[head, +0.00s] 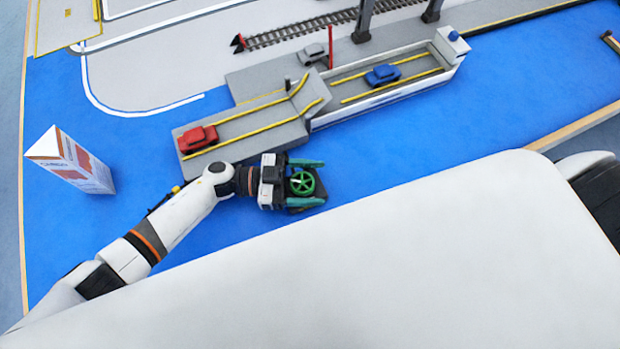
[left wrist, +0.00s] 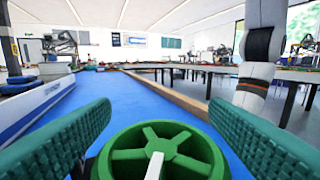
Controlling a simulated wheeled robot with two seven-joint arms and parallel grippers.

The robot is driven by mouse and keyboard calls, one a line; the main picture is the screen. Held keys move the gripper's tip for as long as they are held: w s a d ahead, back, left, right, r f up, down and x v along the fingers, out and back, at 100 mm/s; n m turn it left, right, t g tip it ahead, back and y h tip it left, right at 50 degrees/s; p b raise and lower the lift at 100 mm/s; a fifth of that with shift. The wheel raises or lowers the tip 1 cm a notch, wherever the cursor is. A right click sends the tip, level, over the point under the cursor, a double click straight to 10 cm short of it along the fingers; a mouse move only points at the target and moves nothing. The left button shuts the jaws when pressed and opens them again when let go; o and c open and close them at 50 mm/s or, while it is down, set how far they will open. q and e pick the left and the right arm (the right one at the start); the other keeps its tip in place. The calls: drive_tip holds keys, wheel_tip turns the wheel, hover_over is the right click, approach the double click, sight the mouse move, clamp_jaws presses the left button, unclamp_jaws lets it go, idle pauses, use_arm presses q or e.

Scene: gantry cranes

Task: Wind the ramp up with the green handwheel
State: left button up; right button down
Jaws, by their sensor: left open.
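The green handwheel (head: 302,183) is a spoked wheel on the blue surface, in front of the ramp. My left gripper (head: 308,184) is open, with one teal finger on each side of the wheel. In the left wrist view the handwheel (left wrist: 162,150) sits low between the ridged fingers, with a pale spoke or pointer at its middle. Whether the fingers touch the rim I cannot tell. The grey ramp (head: 245,122) has yellow lines and a red car (head: 197,139) at its left end. Its right end meets the white ferry deck. My right gripper is not shown.
A blue car (head: 382,75) stands on the white ferry (head: 395,88). A white and orange carton (head: 72,162) stands to the left of my left arm. Blue surface is clear right of the wheel.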

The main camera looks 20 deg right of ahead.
sight(310, 182)
use_arm(q)
drive_tip(key=shift+r, duration=0.1)
wheel_tip(310, 182, up, 10)
drive_tip(key=shift+f+p, duration=0.1)
drive_tip(key=shift+p, duration=0.3)
